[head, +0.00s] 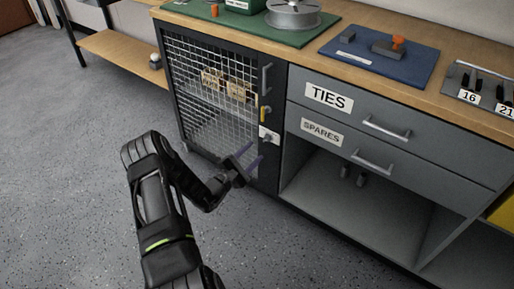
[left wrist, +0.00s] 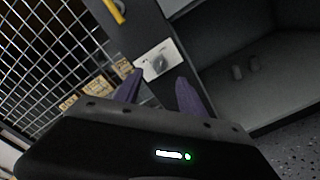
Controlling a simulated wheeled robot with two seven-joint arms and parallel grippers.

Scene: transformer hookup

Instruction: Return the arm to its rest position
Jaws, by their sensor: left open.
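My left gripper (head: 246,158) is in front of the workbench, just below the white plate with a knob (head: 268,135) on the post beside the mesh door. Its purple fingers are apart with nothing between them. In the left wrist view the open fingers (left wrist: 158,98) point toward the plate with its knob (left wrist: 158,62); whether they touch it I cannot tell. My left arm (head: 160,205) comes up from the bottom of the head view. My right gripper is not in view.
The mesh door (head: 208,85) is shut, with boxes behind it. Drawers labelled TIES (head: 328,97) and SPARES (head: 321,132) are closed above an open shelf (head: 350,215). A blue mat (head: 378,62) and green mat (head: 250,27) lie on the benchtop. Grey floor at left is free.

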